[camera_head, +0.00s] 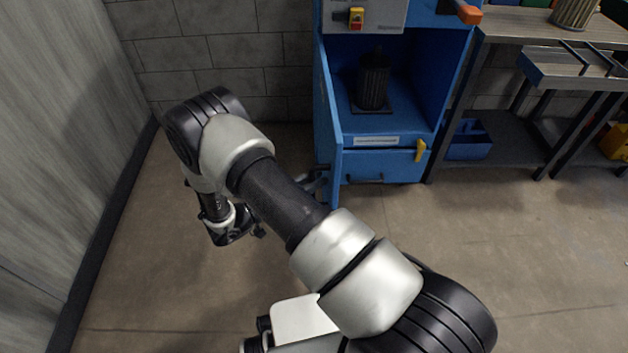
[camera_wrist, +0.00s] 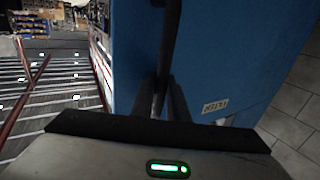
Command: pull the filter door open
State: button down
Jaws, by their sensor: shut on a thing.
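The filter door (camera_wrist: 225,50) is a blue panel with a small pale label reading FILTER (camera_wrist: 214,106) in the wrist view. A long black bar handle (camera_wrist: 169,40) runs down its face. My gripper (camera_wrist: 166,98) is shut on the handle, with its dark fingers either side of the bar. In the head view my wrist (camera_head: 228,222) is low, left of the blue cabinet (camera_head: 325,110), and the arm link hides most of my gripper. Dark parts show against the cabinet's left side; I cannot tell handle from finger there.
A dark ribbed cylinder (camera_head: 373,82) stands inside the cabinet, above a drawer with a yellow latch (camera_head: 420,150). A workbench (camera_head: 560,68) and a blue bin (camera_head: 468,140) stand to the right. A grey wall (camera_head: 60,110) bounds the left; floor between is clear.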

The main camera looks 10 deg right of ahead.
jog(key=c, duration=1.7)
grip_release()
jog(key=shift+s+f, duration=0.1)
jog(key=shift+s, duration=0.05)
jog(key=shift+a, duration=0.1)
jog(key=p+v, duration=0.1)
jog(key=v, duration=1.6)
jog(key=shift+s+a, duration=0.1)
jog(key=shift+a, duration=0.05)
